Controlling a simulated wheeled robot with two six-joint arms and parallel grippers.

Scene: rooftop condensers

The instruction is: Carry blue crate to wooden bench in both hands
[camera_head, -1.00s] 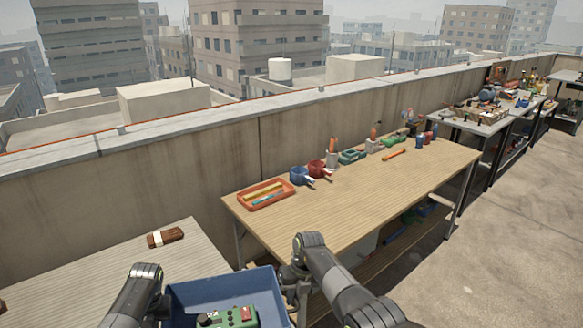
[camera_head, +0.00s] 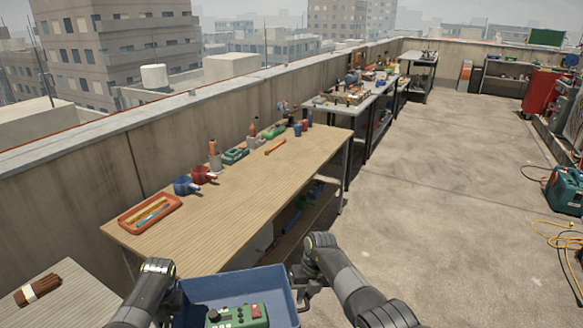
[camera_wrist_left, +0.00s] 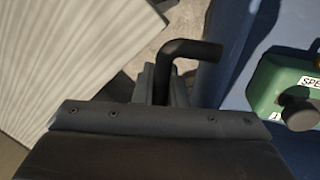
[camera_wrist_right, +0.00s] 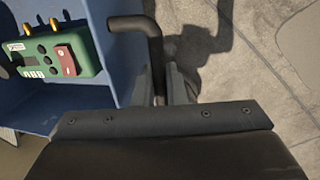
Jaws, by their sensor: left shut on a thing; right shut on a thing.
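The blue crate (camera_head: 235,284) is low in the head view, held between my two arms, with a green control box (camera_head: 238,317) inside it. My left gripper (camera_wrist_left: 155,85) is shut on a black bent handle (camera_wrist_left: 183,52) at the crate's side. My right gripper (camera_wrist_right: 168,88) is shut on the matching handle (camera_wrist_right: 152,35) on the other side; this gripper (camera_head: 300,293) also shows at the crate's right edge in the head view. The wooden bench (camera_head: 235,205) stands ahead of the crate, along the parapet. The crate's underside is hidden.
On the bench are an orange tray (camera_head: 150,212), blue and red pots and several tools; its near right part is bare. A paler table (camera_head: 75,295) is at lower left. Open concrete floor (camera_head: 425,190) lies right, with a teal machine (camera_head: 565,190) and yellow cable (camera_head: 553,243).

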